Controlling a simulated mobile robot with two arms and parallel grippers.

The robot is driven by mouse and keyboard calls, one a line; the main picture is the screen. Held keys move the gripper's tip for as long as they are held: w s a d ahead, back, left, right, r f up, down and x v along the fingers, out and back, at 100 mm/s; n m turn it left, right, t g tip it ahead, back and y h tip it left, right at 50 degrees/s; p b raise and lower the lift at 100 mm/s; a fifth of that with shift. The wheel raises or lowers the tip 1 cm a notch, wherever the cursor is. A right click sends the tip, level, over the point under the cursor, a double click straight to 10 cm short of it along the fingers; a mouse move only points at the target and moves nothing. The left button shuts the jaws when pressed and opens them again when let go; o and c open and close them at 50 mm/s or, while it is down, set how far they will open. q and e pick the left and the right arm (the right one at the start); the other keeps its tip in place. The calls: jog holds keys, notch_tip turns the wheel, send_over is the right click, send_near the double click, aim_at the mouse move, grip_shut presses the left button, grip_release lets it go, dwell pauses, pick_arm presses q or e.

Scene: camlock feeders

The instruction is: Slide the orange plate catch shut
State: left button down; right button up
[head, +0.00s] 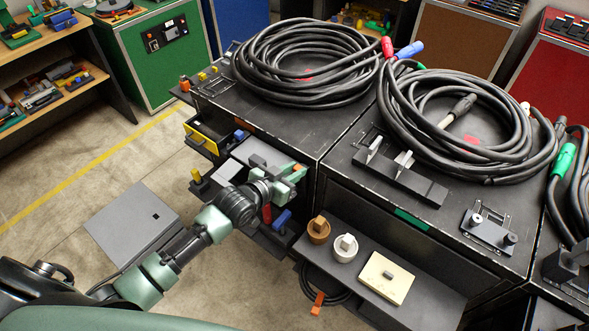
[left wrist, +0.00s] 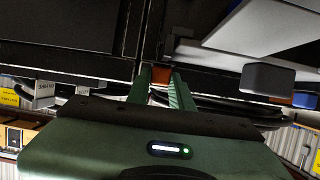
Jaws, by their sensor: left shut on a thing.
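The orange plate catch (left wrist: 160,76) shows in the left wrist view as a small orange block between my two green fingertips, against a dark panel edge. In the head view a small orange piece (head: 298,167) shows at the tip of my left gripper (head: 292,174), on the front of the dark cabinet. My left gripper is shut on the catch. The fingers hide most of it, so I cannot tell how far it is slid. My right gripper is not in view.
A grey hinged plate or box (head: 250,150) lies beside the gripper. Coiled black cables (head: 305,62) lie on the cabinet top. A lower shelf (head: 425,300) holds round knobs and a cream block (head: 386,279). A grey panel (head: 133,222) is low at left; floor beyond is clear.

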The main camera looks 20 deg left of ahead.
pick_arm(q)
jog(key=shift+s+f, duration=0.1)
jog(key=shift+s, duration=0.05)
jog(key=shift+a, duration=0.1)
jog(key=c, duration=1.2)
grip_release()
jog(key=shift+f, duration=0.1)
jog(key=shift+c, duration=0.2)
jog(key=b+v, duration=0.1)
jog(key=v, duration=0.6)
jog(key=shift+s+r+b, duration=0.25)
jog(key=shift+r+b, duration=0.05)
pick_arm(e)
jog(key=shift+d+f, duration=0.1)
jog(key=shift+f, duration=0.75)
pick_arm(q)
jog(key=shift+a, duration=0.1)
